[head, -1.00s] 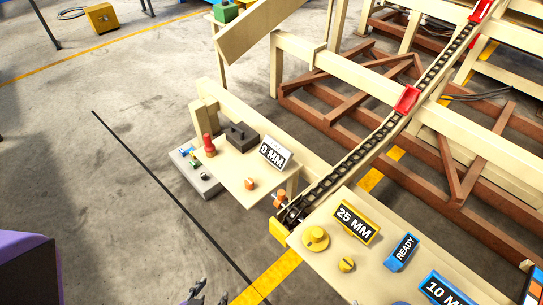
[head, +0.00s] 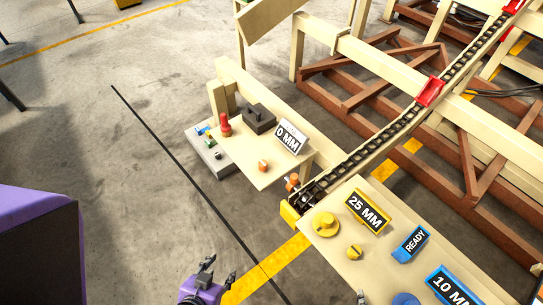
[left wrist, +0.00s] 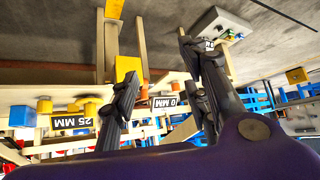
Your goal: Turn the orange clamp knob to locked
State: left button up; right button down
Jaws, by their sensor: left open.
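A small orange knob (head: 262,166) sits on the cream panel (head: 250,178), in front of the white "0 MM" sign (head: 291,136). A second orange knob-like part (head: 292,182) is by the near end of the chain track. I cannot tell which is the clamp knob, nor read its setting. My left gripper (head: 207,275) is open and empty, lower in the head view and well short of both. In the left wrist view its two dark fingers (left wrist: 160,85) stand apart, with the panels upside down beyond. A dark tip (head: 361,297) at the bottom edge may be my right gripper.
A red knob (head: 225,125) and a dark block (head: 259,118) share the panel. A yellow dial (head: 325,224), "25 MM" sign (head: 368,211) and blue "READY" sign (head: 411,243) stand on the nearer panel. The chain track (head: 380,142) runs beyond.

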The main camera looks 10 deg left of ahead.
aim_at(262, 164)
jog(key=i+j, duration=0.15)
jog(key=j, duration=0.2)
jog(key=i+j, duration=0.1)
jog(key=j, duration=0.3)
jog(key=i+j, duration=0.15)
jog(key=j, duration=0.2)
jog(key=i+j+z, duration=0.1)
jog(key=j+z, duration=0.5)
jog(key=j, duration=0.2)
jog(key=z, duration=0.6)
jog(key=i+j, duration=0.05)
